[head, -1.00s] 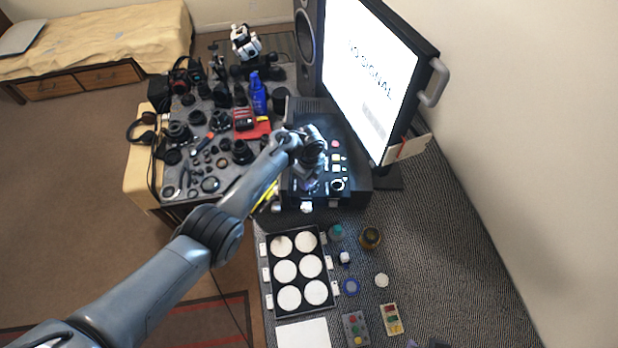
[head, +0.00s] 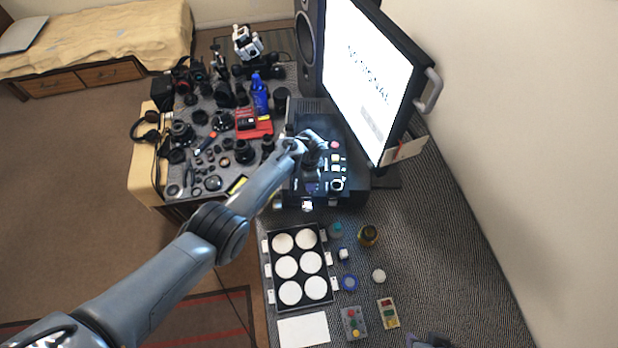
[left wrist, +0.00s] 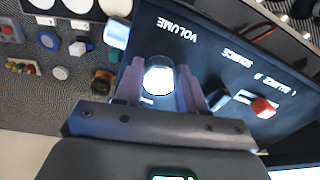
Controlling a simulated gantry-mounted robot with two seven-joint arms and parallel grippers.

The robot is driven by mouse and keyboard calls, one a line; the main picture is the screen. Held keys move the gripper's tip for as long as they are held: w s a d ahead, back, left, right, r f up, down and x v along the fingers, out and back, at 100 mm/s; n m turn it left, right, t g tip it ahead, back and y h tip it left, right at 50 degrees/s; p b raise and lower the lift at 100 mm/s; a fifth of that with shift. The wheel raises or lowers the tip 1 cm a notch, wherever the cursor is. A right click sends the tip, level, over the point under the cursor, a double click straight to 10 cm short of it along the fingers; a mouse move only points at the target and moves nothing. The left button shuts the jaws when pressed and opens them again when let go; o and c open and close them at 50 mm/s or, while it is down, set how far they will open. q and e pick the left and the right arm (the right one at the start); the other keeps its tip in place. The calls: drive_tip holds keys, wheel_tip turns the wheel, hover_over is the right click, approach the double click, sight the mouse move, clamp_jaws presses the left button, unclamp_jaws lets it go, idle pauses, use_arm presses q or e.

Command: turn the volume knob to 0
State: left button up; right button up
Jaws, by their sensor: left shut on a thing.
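The volume knob (left wrist: 159,80) is a round knob with a bright white face, below the upside-down VOLUME label on a dark panel (left wrist: 207,58) in the left wrist view. My left gripper (left wrist: 160,92) has one finger on each side of the knob and is shut on it. In the head view my left gripper (head: 311,184) reaches down over the black control box (head: 345,160). The knob's pointer and exact setting cannot be read.
A red knob (left wrist: 263,107) and other controls sit beside the volume knob. A large monitor (head: 372,75) stands behind the box. A tray with white discs (head: 266,272) and small parts lie in front. A dark shape at the bottom edge is cut off.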

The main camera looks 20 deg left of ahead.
use_arm(q)
drive_tip(key=n, duration=0.4)
drive_tip(key=shift+d+n+p, duration=0.1)
drive_tip(key=shift+n+p, duration=0.2)
drive_tip(key=shift+p, duration=0.1)
drive_tip(key=n, duration=0.4)
drive_tip(key=shift+s+n, duration=0.1)
drive_tip(key=shift+n, duration=0.2)
drive_tip(key=n, duration=0.4)
drive_tip(key=shift+n, duration=0.3)
drive_tip(key=n, duration=0.4)
drive_tip(key=shift+d+n, duration=0.1)
drive_tip(key=shift+n, duration=0.2)
drive_tip(key=o, duration=1.1)
drive_tip(key=shift+c, duration=0.2)
